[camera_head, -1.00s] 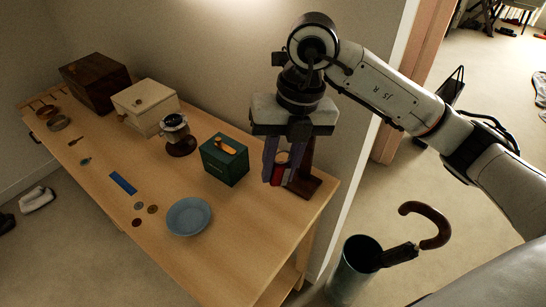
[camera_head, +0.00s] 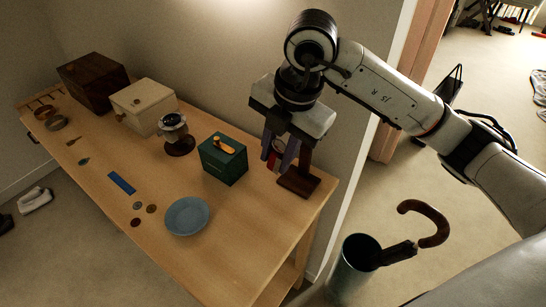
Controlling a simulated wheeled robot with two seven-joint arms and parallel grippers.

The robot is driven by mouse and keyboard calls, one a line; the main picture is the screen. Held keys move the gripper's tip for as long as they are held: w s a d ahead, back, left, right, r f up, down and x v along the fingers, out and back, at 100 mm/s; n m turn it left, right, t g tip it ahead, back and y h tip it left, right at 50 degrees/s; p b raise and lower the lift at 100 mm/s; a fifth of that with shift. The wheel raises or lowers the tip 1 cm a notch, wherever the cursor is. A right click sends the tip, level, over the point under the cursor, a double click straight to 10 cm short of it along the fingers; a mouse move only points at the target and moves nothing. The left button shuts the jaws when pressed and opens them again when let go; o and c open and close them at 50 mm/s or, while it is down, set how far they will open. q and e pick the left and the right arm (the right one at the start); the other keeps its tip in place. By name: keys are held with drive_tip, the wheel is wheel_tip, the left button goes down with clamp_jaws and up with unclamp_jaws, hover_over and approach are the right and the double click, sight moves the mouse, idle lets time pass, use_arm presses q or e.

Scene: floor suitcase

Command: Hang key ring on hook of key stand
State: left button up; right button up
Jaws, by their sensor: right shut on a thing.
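The key stand (camera_head: 299,181) is dark wood, with a flat base and an upright post, at the right end of the long wooden table. My right gripper (camera_head: 279,158) hangs just in front of and left of the post, pointing down. It is shut on a small red and pale thing (camera_head: 278,153), apparently the key ring, which shows between its two purplish fingers. The hand hides the top of the stand and its hook, so I cannot tell whether the ring touches the hook. My left gripper is not in view.
A green box with an orange handle (camera_head: 223,159) stands left of the stand. A blue plate (camera_head: 187,215) lies near the front edge, with several coins beside it. A metal grinder-like object (camera_head: 176,134) and two boxes stand further left. An umbrella bin (camera_head: 352,270) stands on the floor.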

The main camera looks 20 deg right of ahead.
drive_tip(key=w+d+f+b, duration=0.1)
drive_tip(key=w+d+b, duration=0.1)
drive_tip(key=d, duration=0.4)
drive_tip(key=shift+w+d+f, duration=0.15)
drive_tip(key=shift+w, duration=0.7)
idle(0.5)
drive_tip(key=o, duration=1.1)
drive_tip(key=shift+o, duration=0.2)
drive_tip(key=v, duration=1)
drive_tip(key=shift+s+d, duration=0.1)
